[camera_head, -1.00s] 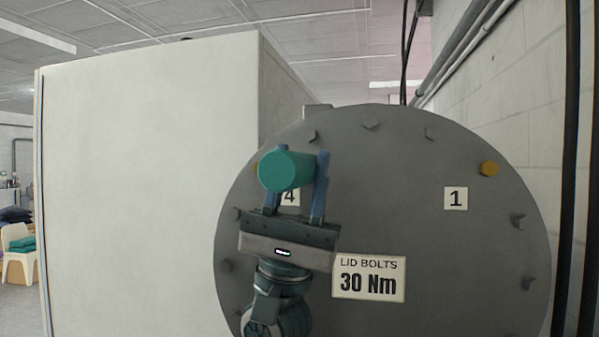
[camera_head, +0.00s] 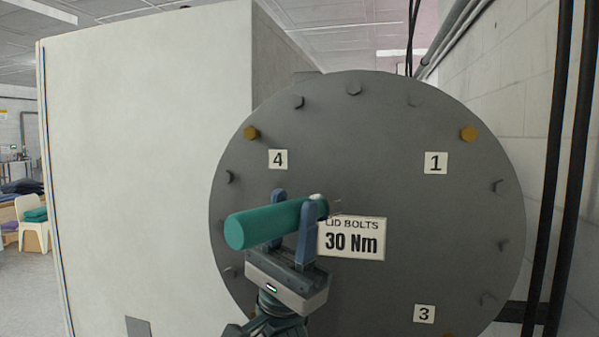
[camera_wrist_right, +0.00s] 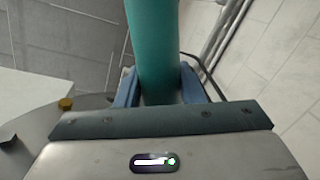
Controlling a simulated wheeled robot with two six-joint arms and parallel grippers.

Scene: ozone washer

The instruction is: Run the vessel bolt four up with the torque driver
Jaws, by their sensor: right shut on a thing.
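The torque driver (camera_head: 262,224) is a green cylinder with a small pale tip at its right end. My right gripper (camera_head: 292,208) is shut on it, blue fingers on either side. It is held tilted in front of the grey round lid, below the 4 label (camera_head: 278,159). Bolt four (camera_head: 250,132) is a yellow bolt head up and left of that label. The driver is apart from it. In the right wrist view the driver (camera_wrist_right: 155,45) stands between the fingers, and a yellow bolt (camera_wrist_right: 66,103) shows at left. My left gripper is not in view.
The lid (camera_head: 390,130) carries several grey bolts, another yellow bolt (camera_head: 468,134) by the 1 label, a 3 label (camera_head: 424,314) and a 30 Nm sign (camera_head: 352,240) close to the driver. A white cabinet (camera_head: 150,150) stands left; dark vertical pipes (camera_head: 565,170) run at right.

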